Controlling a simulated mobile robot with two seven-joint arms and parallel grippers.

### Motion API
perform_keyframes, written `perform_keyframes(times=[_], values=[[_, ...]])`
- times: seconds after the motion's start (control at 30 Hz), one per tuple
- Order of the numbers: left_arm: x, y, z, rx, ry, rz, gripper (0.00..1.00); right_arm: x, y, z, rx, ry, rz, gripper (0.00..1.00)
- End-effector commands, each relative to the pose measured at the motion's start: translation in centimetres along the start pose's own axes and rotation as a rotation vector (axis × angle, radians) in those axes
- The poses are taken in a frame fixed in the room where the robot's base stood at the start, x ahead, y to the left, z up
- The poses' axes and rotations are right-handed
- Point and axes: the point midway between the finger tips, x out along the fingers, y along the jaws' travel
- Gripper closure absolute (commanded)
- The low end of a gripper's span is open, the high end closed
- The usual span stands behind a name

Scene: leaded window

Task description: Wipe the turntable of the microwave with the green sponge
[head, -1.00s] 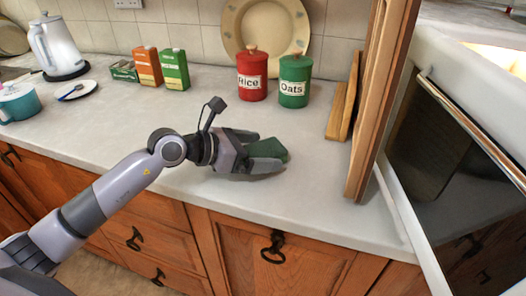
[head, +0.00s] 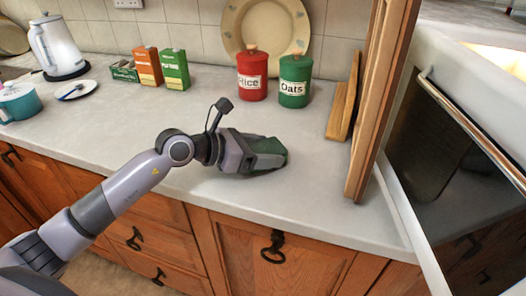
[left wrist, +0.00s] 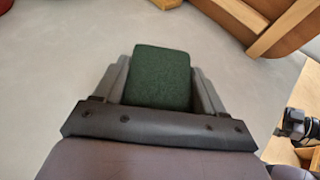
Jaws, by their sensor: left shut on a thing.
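The green sponge (head: 270,149) is at the worktop, between the fingers of my left gripper (head: 262,154). The gripper is shut on it. In the left wrist view the sponge (left wrist: 161,78) shows between the two grey fingers, its far end sticking out past them. Whether it still touches the worktop is hard to tell. The microwave (head: 440,150) is at the right, with a dark glass front and a metal bar handle. Its turntable is not in view. My right gripper is not in view.
A red Rice tin (head: 252,76) and a green Oats tin (head: 295,82) stand behind the sponge. Wooden boards (head: 343,100) and a tall wooden panel (head: 375,110) stand between the sponge and the microwave. Cartons (head: 160,69) and a kettle (head: 58,45) are at the left back.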

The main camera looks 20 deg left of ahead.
Motion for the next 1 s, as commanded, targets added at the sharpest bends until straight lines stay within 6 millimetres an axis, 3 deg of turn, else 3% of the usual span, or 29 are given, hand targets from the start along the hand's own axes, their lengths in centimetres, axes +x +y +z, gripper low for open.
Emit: perform_keyframes(times=[0.27,0.7,1.0], values=[[-1.2,0.0,2.9,0.006,-0.004,0.002,0.62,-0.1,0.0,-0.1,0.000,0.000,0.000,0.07],[-5.8,0.0,14.0,0.006,-0.005,0.003,0.62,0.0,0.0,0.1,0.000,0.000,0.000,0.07],[-7.3,0.0,17.8,0.002,-0.002,0.001,0.62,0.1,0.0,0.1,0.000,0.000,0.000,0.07]])
